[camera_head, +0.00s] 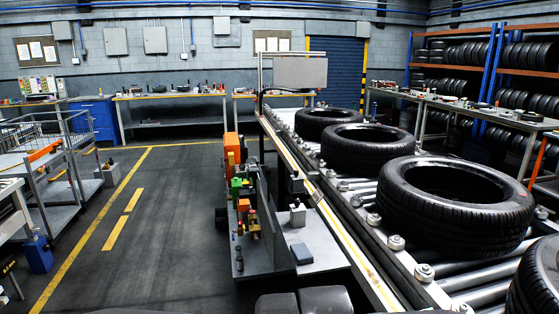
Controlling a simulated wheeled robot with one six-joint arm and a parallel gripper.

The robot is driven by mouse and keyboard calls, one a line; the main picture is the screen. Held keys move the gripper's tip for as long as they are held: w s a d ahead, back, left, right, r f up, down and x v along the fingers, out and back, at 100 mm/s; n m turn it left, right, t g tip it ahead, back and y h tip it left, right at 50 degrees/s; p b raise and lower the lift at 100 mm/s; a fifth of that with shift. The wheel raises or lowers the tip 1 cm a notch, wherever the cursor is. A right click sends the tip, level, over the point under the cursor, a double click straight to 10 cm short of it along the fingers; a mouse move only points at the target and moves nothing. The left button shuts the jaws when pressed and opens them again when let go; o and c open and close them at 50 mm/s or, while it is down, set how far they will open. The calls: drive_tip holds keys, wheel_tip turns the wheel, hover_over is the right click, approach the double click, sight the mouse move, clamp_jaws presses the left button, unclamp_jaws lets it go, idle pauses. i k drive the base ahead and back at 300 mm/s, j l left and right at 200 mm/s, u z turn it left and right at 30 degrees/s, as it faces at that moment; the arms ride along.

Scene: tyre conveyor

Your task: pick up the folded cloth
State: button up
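A small flat blue-grey piece (301,254), which looks like the folded cloth, lies on a grey metal work surface (318,262) beside the conveyor. It lies near the middle of that surface, and nothing covers it. It is too small to make out any folds. My gripper cannot be made out in this view. Dark rounded shapes at the bottom edge look like parts of my own body.
A small block with a dark knob (297,214) stands behind the cloth. Colourful tools (242,195) crowd the surface's left side. The roller conveyor (350,205) with several tyres (457,200) runs along the right. Open floor (170,220) lies left; a wire cart (60,170) stands beyond.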

sight(302, 255)
drive_tip(key=k+j, duration=0.15)
drive_tip(key=z, duration=0.1)
drive_tip(key=j+u, duration=0.1)
drive_tip(key=i+j+z, duration=0.45)
drive_tip(key=i+j, duration=0.15)
drive_tip(key=i+j+z, duration=0.45)
drive_tip(key=i+j, duration=0.3)
drive_tip(key=j, duration=0.15)
